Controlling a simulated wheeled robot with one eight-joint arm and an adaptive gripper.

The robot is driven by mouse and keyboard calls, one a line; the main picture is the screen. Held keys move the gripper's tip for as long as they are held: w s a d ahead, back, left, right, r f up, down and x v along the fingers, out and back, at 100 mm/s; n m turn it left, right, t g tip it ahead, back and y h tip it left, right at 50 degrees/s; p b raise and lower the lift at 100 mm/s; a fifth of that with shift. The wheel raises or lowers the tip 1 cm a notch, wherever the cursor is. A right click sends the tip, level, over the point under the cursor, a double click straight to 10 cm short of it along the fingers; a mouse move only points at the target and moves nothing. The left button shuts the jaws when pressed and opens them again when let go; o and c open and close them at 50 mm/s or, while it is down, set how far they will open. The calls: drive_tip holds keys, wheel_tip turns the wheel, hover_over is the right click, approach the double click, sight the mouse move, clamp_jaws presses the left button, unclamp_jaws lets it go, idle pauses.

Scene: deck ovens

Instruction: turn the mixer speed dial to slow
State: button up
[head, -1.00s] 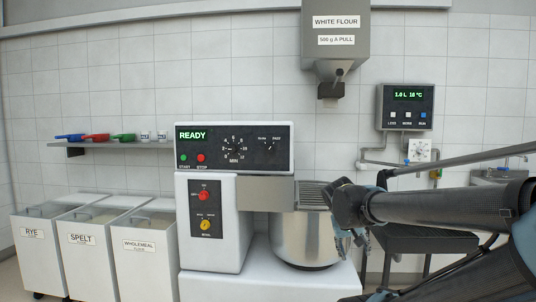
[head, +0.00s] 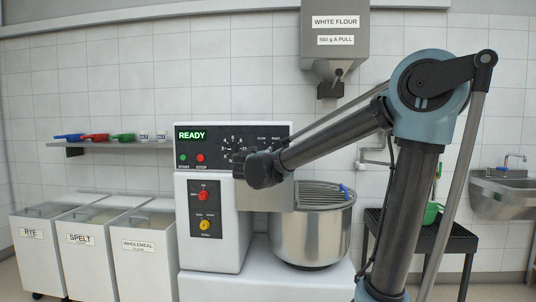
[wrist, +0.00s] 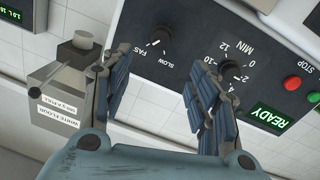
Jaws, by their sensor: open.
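The mixer speed dial (wrist: 160,37) is a small dark knob on the mixer's black panel. It shows in the wrist view at upper centre, with the labels FAST and SLOW beside it. I cannot clearly read where its pointer stands. My gripper (wrist: 160,66) is open and empty. Its two fingers point at the panel, with the speed dial between and beyond them, apart from the tips. In the head view the end of my arm is in front of the panel's right part, just below the SLOW and FAST labels, and the dial is hardly visible.
A larger MIN timer dial (wrist: 231,70) is close to one finger. The red STOP button (head: 201,158) and green START button (head: 183,158) are on the same panel. The steel bowl (head: 312,238) is below right. The white flour dispenser (head: 335,45) hangs above.

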drive_tip(key=w+d, duration=0.1)
drive_tip(key=w, duration=1.6)
drive_tip(key=shift+w+d, duration=0.15)
drive_tip(key=shift+d, duration=0.15)
drive_tip(key=c, duration=1.1)
